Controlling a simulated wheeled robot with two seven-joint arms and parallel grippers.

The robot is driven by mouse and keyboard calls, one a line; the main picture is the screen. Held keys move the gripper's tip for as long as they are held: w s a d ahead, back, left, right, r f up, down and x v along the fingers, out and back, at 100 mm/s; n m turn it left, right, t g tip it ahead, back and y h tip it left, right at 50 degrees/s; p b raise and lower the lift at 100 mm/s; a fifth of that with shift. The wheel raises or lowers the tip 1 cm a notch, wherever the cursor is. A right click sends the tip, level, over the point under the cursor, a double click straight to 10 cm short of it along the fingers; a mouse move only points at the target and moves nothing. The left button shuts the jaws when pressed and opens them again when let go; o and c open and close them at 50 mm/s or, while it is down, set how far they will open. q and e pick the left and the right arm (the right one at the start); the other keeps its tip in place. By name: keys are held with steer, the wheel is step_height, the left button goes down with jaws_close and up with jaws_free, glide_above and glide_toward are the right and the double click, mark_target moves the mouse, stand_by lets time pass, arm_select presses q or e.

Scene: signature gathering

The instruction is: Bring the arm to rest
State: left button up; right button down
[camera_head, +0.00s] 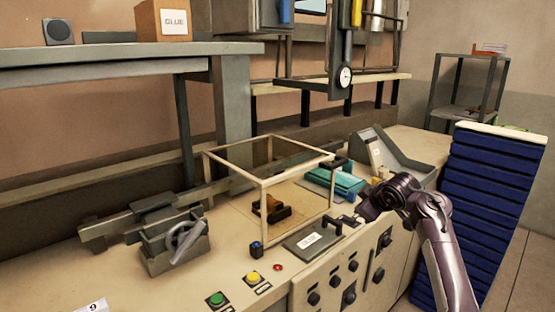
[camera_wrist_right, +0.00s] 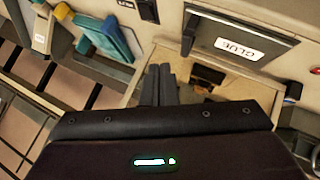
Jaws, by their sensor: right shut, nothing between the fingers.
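My right arm comes in from the right in the head view, and its gripper (camera_head: 347,220) is over the bench by the front right corner of a clear framed box. In the right wrist view the two dark fingers (camera_wrist_right: 158,84) are together with nothing between them. They are close to a grey plate (camera_wrist_right: 240,42) labelled GLUE, with a dark handle. The same plate (camera_head: 308,243) lies on the bench in the head view. I cannot tell whether the fingers touch anything. My left gripper is not in view.
The framed box (camera_head: 268,182) stands on the bench around a brown and black piece (camera_head: 270,208). A teal item (camera_head: 340,182) lies behind my gripper. A grey vise (camera_head: 172,240) is at left, buttons (camera_head: 252,279) are in front, and stacked blue crates (camera_head: 490,190) stand right.

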steer(key=s+a+f+m+g+h, duration=0.2)
steer(key=s+a+f+m, duration=0.15)
steer(key=s+f, duration=1.45)
steer(key=s+a+f+m+g, duration=0.1)
steer(key=s+a+m+g, duration=0.15)
steer(key=s, duration=1.15)
steer(key=s+a+m+g, duration=0.1)
steer(key=s+a+g, duration=0.15)
steer(key=s, duration=1.15)
step_height(320, 180, down, 31)
steer(key=s, duration=0.2)
steer(key=s+d+f+g, duration=0.1)
steer(key=s+d+f, duration=0.2)
steer(key=s+f, duration=1.5)
steer(key=shift+s+f+g+b, duration=0.15)
steer(key=shift+s+g+b, duration=0.2)
steer(key=shift+s, duration=0.3)
